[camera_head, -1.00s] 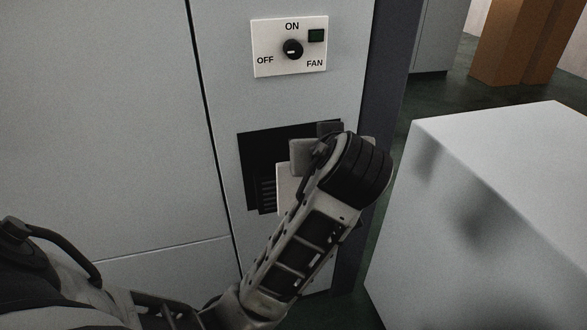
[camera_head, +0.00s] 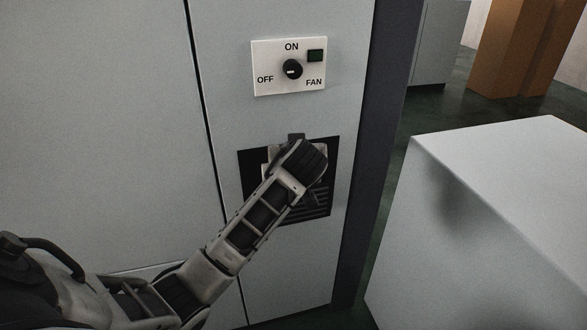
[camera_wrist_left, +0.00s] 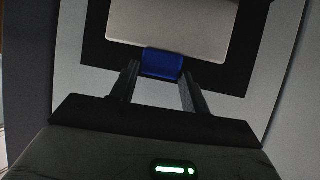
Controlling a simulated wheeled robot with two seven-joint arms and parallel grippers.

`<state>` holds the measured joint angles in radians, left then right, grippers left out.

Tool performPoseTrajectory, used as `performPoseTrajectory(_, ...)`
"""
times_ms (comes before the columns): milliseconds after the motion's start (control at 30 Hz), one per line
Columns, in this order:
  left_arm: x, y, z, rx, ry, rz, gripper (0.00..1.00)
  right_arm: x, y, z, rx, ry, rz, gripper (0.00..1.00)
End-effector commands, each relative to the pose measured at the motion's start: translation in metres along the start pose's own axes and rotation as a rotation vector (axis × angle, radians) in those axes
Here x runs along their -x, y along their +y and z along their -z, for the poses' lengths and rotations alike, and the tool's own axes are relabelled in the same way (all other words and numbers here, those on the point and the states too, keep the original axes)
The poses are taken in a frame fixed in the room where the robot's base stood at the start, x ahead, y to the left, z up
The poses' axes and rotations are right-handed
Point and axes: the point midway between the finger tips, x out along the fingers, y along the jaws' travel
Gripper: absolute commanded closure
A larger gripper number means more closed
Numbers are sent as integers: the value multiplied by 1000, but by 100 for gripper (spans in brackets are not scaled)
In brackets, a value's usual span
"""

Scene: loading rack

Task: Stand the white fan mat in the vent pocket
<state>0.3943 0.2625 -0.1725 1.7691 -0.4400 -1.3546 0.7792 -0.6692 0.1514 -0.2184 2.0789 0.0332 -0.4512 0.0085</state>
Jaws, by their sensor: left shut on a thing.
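The white fan mat (camera_wrist_left: 168,28) shows in the left wrist view as a pale plate with a blue tab (camera_wrist_left: 161,63) on its near edge. My left gripper (camera_wrist_left: 160,80) is shut on the blue tab, one finger on each side. The mat is in front of the vent pocket, whose dark recess (camera_wrist_left: 95,48) borders it. In the head view my left gripper (camera_head: 290,150) is at the vent pocket (camera_head: 251,163) and hides most of the mat. I cannot tell how deep the mat sits or whether it touches the pocket. My right gripper is not in view.
Dark slats (camera_head: 318,209) show in the pocket's lower right. A fan switch panel (camera_head: 265,62) with a black knob and an unlit dark green lamp is above the pocket. A large pale block (camera_head: 480,180) stands at the right, with dark floor between it and the cabinet (camera_head: 100,120).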

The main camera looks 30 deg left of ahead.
Motion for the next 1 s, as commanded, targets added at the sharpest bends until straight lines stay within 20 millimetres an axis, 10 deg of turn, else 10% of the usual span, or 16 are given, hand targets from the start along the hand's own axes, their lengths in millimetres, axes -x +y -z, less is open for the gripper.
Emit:
performPoseTrajectory(767, -26, 0, -40, 1, 1, -1, 88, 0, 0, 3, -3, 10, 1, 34)
performPoseTrajectory(800, -26, 0, -40, 0, 1, -1, 46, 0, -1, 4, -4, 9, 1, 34)
performPoseTrajectory(833, -26, 0, -40, 0, 1, -1, 37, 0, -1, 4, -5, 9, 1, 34)
performPoseTrajectory(1000, -26, -1, -40, 0, 0, -1, 32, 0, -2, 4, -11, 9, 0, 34)
